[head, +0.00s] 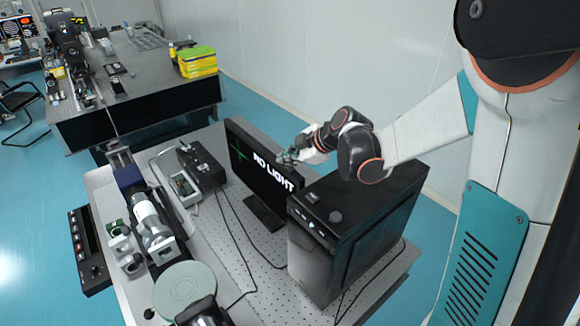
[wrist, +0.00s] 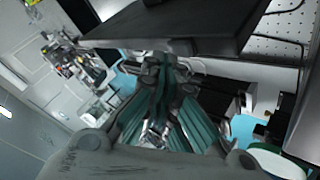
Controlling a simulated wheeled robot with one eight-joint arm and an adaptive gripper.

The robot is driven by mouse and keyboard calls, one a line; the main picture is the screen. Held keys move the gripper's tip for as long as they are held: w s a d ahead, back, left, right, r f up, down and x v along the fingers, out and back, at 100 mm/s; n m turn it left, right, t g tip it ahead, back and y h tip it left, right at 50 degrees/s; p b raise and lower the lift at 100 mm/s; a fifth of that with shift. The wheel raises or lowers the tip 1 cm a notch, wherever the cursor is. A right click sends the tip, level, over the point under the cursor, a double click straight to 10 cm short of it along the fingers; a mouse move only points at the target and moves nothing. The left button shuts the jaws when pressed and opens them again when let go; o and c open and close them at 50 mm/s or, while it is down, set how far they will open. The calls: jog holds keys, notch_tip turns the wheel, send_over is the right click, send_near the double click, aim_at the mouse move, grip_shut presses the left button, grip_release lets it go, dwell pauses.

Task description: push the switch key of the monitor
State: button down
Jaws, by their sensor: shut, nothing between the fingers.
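The monitor (head: 240,150) stands on the perforated table, its dark screen showing "NO LIGHT" and a green cross. My gripper (head: 284,157) is at the monitor's right edge in the head view, partly beyond the screen. In the wrist view the monitor (wrist: 205,22) is a large dark slab across the top. My gripper (wrist: 165,62) is shut and empty there, its fingertips close to the slab's lower edge. I cannot tell whether they touch it. I cannot make out the switch key in either view.
A black computer tower (head: 312,262) stands right of the monitor, below my arm. Optical parts (head: 155,225) and a black box (head: 203,167) stand to the left, with cables on the perforated table (head: 230,245). A white wall (head: 330,60) rises behind.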

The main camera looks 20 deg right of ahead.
aim_at(289, 169)
notch_tip(289, 169, up, 6)
jog(key=p, duration=0.3)
jog(key=shift+p, duration=0.3)
dwell(1.5)
